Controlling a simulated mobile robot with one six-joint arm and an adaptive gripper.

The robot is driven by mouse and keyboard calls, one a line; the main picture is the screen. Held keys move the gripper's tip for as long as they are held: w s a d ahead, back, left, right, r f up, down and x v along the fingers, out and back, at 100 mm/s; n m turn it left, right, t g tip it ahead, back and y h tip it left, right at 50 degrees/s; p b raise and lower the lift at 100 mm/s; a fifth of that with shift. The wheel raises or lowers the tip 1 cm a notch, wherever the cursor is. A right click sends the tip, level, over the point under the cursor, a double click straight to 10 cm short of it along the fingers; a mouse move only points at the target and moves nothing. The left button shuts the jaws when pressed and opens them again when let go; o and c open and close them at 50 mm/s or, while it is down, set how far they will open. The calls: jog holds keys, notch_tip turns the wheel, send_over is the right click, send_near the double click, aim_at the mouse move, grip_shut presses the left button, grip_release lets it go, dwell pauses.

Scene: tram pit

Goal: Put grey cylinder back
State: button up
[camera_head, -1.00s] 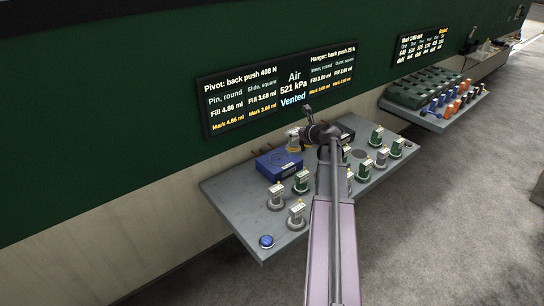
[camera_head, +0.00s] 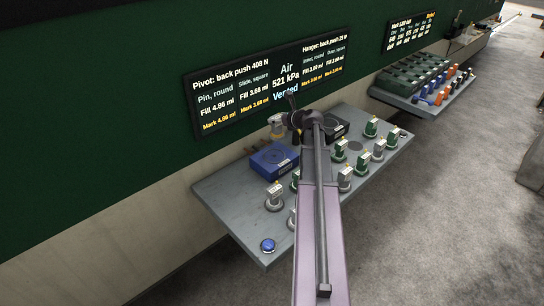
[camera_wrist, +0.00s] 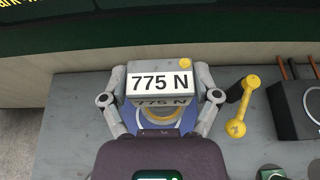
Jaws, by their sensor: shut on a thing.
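In the wrist view, my gripper (camera_wrist: 160,96) is shut on a grey cylinder unit whose light grey head (camera_wrist: 160,70) carries a "775 N" label and a yellow knob. One finger lies on each side of it. A yellow ring shows below the label, over a blue surface; the unit's lower end is hidden, so I cannot tell whether it touches anything. In the head view, my gripper (camera_head: 292,122) is over the back of the shelf, and the held cylinder (camera_head: 277,121) shows beside it, behind the blue box (camera_head: 274,159).
Several grey cylinders (camera_head: 274,197) and green ones (camera_head: 371,127) stand on the grey shelf (camera_head: 228,200). A dark box (camera_wrist: 299,108) and a yellow handle (camera_wrist: 242,106) are right of my gripper. A blue button (camera_head: 268,245) is at the front left. The wall display (camera_head: 235,95) reads "Vented".

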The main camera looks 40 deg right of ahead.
aim_at(278, 131)
jog(key=shift+w+a, duration=0.15)
jog(key=shift+a, duration=0.6)
jog(key=shift+f, duration=0.2)
notch_tip(278, 131, down, 5)
jog(key=b, duration=0.5)
jog(key=shift+d+r, duration=0.1)
jog(key=shift+r, duration=0.05)
notch_tip(278, 131, down, 5)
jog(key=b, duration=0.4)
jog(key=shift+r+b, duration=0.2)
jog(key=shift+b, duration=0.15)
jog(key=shift+f, duration=0.2)
jog(key=o, duration=1.1)
